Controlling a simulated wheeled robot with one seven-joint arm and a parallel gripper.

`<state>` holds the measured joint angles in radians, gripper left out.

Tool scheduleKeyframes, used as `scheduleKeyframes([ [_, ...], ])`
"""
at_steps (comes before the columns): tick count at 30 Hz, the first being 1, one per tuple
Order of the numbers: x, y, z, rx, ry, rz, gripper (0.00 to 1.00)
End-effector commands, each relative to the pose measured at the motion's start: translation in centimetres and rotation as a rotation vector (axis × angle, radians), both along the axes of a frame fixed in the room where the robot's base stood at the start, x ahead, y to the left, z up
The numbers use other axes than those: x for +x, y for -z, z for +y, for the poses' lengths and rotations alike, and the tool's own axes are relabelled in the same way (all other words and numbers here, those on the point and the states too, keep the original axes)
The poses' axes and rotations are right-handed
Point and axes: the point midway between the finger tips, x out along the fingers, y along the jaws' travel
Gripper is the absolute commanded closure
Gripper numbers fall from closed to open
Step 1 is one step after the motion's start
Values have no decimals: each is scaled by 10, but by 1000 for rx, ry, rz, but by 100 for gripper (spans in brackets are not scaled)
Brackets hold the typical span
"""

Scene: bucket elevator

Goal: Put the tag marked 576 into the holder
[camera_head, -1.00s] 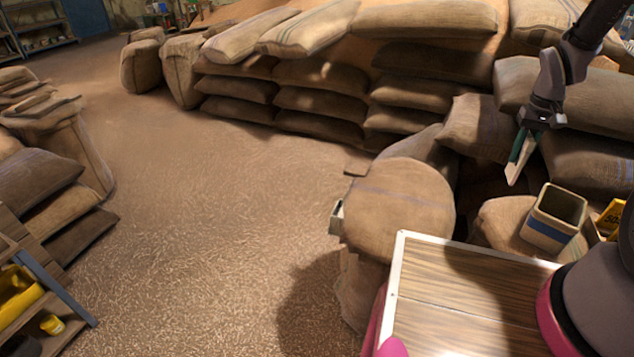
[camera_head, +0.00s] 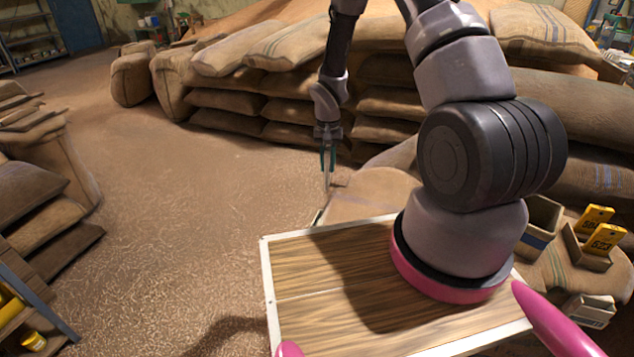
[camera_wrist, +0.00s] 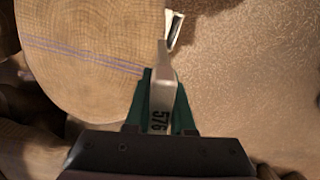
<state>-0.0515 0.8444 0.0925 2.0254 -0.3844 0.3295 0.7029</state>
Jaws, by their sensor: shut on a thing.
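My gripper (camera_head: 328,158) is shut on a pale, narrow tag (camera_wrist: 160,105). The black number 576 reads sideways on the tag near the green fingers in the wrist view. The tag's far end points down in the head view, above the round-topped sack's left edge. A pale, open-mouthed slot (camera_wrist: 174,28), which looks like the holder, sits at that sack's edge in the wrist view. The tag tip appears just short of it, and I cannot tell the height between them. In the head view only a thin sliver of the slot (camera_head: 319,216) shows.
The round-topped sack (camera_head: 370,195) stands behind my wooden deck. Yellow tags (camera_head: 606,240) stand in a tray at the right, beside a tan box with a blue band (camera_head: 541,220). Stacked sacks (camera_head: 285,105) line the back.

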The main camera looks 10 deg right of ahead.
Motion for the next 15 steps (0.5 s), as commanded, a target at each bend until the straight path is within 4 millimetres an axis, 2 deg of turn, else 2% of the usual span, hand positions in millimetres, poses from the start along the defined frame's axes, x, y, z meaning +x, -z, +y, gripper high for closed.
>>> scheduleKeyframes([
  [1,-3,15,9,2,38,4,100],
  [6,-9,46,28,11,153,2,100],
  [15,-11,64,36,16,208,1,100],
])
